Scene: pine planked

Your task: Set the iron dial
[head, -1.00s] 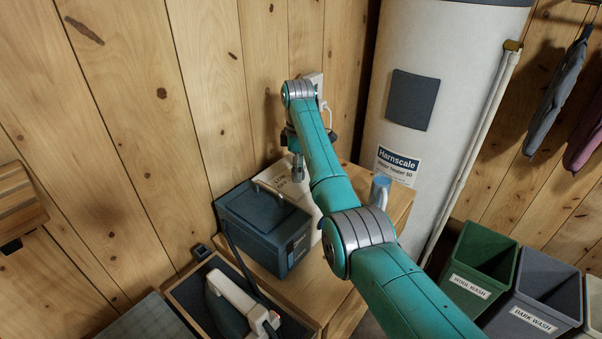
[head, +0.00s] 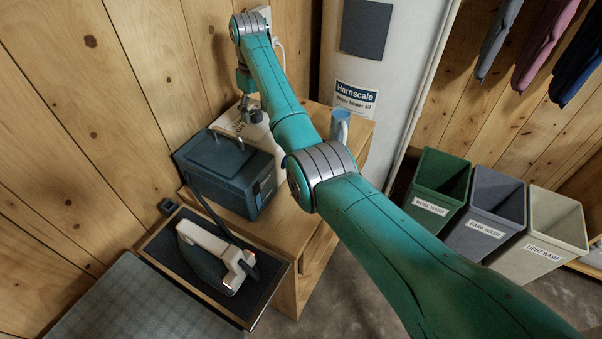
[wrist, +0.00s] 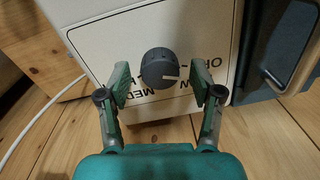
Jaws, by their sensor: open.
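The iron dial is a round dark grey knob (wrist: 159,68) on a white panel (wrist: 105,32) in the wrist view. Its pale pointer line faces right, close to upside-down lettering that is partly hidden; the exact setting is hard to read. My gripper (wrist: 160,87) is open, one finger on each side of the dial, with gaps showing between pads and knob. In the head view my gripper (head: 250,107) is over the white top of the unit (head: 262,132), behind a dark blue tank. The dial is hard to make out there.
The dark blue tank (head: 222,170) with a handle stands beside the panel, close to my gripper. A white-and-grey iron (head: 208,250) rests on a dark tray. Laundry bins (head: 484,215) stand at right.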

